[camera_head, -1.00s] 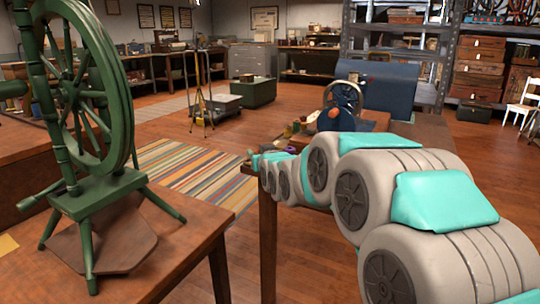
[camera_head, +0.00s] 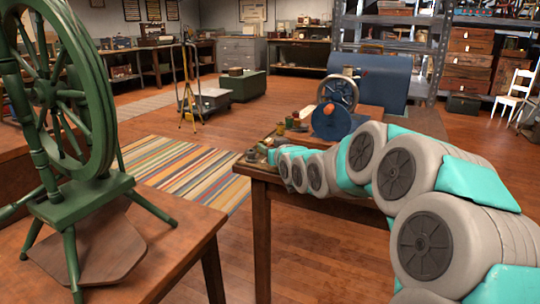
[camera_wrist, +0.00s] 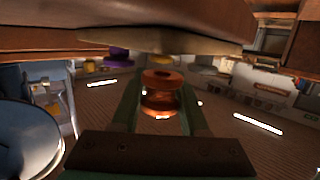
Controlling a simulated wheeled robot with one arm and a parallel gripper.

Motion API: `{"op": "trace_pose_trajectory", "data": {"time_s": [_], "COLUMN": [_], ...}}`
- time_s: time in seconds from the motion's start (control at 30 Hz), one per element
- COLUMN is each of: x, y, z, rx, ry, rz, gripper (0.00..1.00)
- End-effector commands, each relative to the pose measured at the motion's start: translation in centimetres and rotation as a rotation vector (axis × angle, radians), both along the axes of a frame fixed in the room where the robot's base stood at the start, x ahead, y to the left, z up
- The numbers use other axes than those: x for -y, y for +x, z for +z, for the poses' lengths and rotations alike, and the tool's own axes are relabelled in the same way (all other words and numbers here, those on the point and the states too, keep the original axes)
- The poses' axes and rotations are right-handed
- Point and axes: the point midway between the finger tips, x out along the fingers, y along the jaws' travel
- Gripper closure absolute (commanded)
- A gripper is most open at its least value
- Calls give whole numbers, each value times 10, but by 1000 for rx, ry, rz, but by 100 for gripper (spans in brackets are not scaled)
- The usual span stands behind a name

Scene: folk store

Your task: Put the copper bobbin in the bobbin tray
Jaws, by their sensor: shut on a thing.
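The copper bobbin (camera_wrist: 162,92) is a shiny orange-brown spool. It sits between the two green fingers of my gripper (camera_wrist: 160,100) in the wrist view, which appears upside down. My gripper is shut on it. A tan flat board or tray (camera_wrist: 165,43) lies close by, at the top of the wrist view; I cannot tell whether it is the bobbin tray. In the head view my arm reaches over the wooden table (camera_head: 262,215). The arm's end is small there, and the bobbin cannot be made out.
Several small spools (camera_head: 298,122) stand on the table beside a blue wheeled machine (camera_head: 335,118). A green spinning wheel (camera_head: 85,205) stands on another table at left. Floor lies open between the tables.

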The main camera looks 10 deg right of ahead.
Motion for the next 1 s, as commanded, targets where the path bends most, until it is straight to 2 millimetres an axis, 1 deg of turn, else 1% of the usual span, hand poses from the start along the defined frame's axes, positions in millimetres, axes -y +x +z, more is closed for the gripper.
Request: {"op": "trace_pose_trajectory", "data": {"time_s": [0.03,0.1,0.2,0.43,0.53,0.57,0.8,1.0], "x": [1,1,1,0,0,0,0,0], "y": [0,0,0,0,0,0,0,0], "z": [-9,-19,-27,-27,-30,-30,-29,-29], "rx": [-6,-4,-2,0,-1,-1,-1,-1], "ry": [0,0,0,0,0,0,0,0], "rz": [-1,-1,-1,-1,0,0,0,0], "gripper": [100,100,100,100,100,54,27,26]}}
